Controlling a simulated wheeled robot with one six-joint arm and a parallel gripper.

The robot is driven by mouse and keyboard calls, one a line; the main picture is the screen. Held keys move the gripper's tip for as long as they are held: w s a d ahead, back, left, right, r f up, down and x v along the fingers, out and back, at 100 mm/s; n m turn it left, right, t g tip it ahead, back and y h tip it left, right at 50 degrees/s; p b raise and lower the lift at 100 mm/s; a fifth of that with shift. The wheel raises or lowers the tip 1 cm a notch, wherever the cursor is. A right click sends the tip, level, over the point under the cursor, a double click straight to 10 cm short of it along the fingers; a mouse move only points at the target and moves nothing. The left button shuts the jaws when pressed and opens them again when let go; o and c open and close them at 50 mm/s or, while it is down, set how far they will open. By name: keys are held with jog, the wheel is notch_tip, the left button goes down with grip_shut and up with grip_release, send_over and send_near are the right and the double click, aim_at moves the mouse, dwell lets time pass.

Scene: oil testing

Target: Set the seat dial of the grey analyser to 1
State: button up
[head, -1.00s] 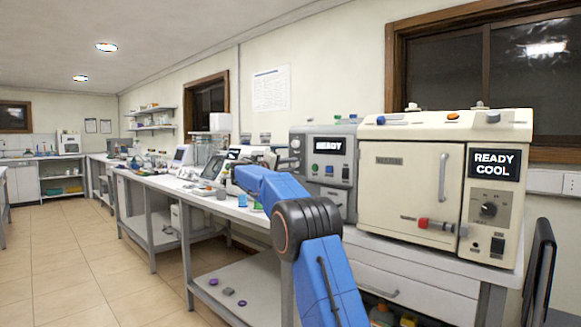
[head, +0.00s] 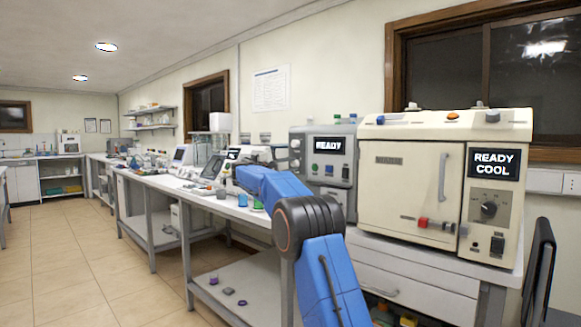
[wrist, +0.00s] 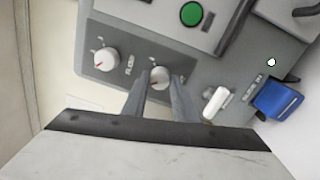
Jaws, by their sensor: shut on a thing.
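The grey analyser (head: 340,197) stands on the bench beside the cream oven, with a READY display (head: 329,146). In the wrist view its panel carries two white dials. My gripper (wrist: 159,86) has its fingers on either side of one white dial (wrist: 160,76) and is shut on it. The other white dial (wrist: 104,59) sits to the left, clear of the fingers, with a red mark on its face. The labels are too small to read, so I cannot tell the setting. In the head view my arm hides the gripper.
On the panel near the fingers are a green button (wrist: 191,14), a white lever (wrist: 216,103) and a blue part (wrist: 277,99). The cream oven (head: 411,185) stands right of the analyser. Small cups (head: 243,200) stand on the bench left of it. The floor at left is clear.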

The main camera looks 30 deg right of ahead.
dwell(0.3)
jog(key=o, duration=1)
jog(key=shift+o, duration=0.2)
jog(key=shift+a, duration=0.2)
jog(key=v, duration=1.7)
jog(key=shift+a, duration=0.1)
